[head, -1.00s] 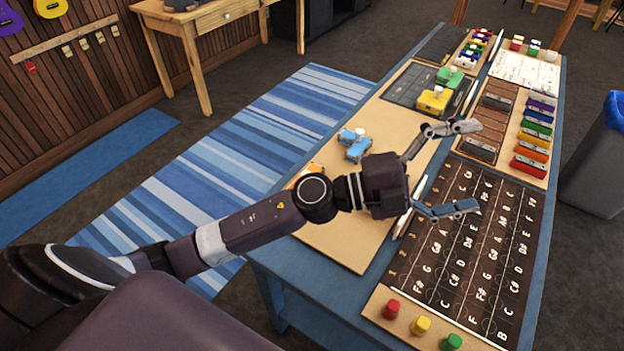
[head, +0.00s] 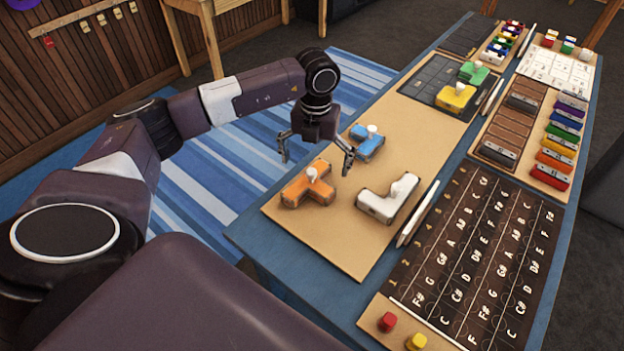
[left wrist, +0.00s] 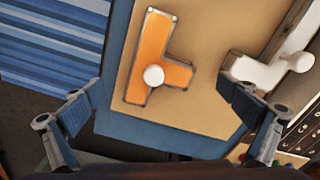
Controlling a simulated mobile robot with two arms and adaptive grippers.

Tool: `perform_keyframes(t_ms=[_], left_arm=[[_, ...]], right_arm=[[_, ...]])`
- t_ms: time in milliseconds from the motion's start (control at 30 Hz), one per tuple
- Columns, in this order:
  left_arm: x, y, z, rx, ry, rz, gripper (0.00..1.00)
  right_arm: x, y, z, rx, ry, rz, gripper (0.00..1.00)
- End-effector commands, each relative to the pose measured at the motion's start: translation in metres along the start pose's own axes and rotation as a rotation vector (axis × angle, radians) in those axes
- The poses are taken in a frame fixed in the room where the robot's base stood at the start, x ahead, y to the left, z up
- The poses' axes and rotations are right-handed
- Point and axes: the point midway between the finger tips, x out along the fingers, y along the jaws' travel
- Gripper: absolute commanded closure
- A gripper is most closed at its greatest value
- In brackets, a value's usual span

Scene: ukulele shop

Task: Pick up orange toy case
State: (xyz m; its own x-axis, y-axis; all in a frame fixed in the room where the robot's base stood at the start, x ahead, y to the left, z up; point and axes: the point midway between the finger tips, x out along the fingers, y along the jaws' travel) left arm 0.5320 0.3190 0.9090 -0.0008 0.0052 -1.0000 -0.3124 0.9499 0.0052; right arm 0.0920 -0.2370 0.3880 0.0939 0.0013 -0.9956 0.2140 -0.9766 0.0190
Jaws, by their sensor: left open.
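The orange toy case (head: 309,186) is T-shaped with a grey edge and a white knob on top. It lies on the tan board (head: 341,235) near its left front edge. My left gripper (head: 315,164) is open and empty, above and just behind the case in the head view. In the left wrist view the orange case (left wrist: 152,48) lies beyond and between the spread fingers of my left gripper (left wrist: 155,115), apart from them. My right gripper is not in view.
A blue case (head: 368,145) lies close to my left gripper, and a white L-shaped case (head: 378,207) lies right of the orange one. Green (head: 473,72) and yellow (head: 455,98) cases sit on a dark grid. A lettered fretboard (head: 470,250) fills the table's right front.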

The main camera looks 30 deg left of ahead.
Motion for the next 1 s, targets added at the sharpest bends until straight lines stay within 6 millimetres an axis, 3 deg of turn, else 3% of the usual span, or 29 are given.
perform_keyframes(t_ms=[233,400,667,1000], left_arm=[[0.032,-0.002,-0.002,0.001,0.006,-0.001,0.00],[0.052,-0.003,-0.001,0.003,0.002,-0.004,0.00],[0.056,-0.003,-0.001,0.004,0.001,-0.005,0.00],[0.056,-0.003,-0.001,0.003,0.001,-0.005,0.37]], right_arm=[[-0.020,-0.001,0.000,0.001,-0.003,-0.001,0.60],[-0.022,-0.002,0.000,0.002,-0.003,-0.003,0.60],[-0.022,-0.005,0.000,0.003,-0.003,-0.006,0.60],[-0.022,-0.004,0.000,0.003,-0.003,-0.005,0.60]])
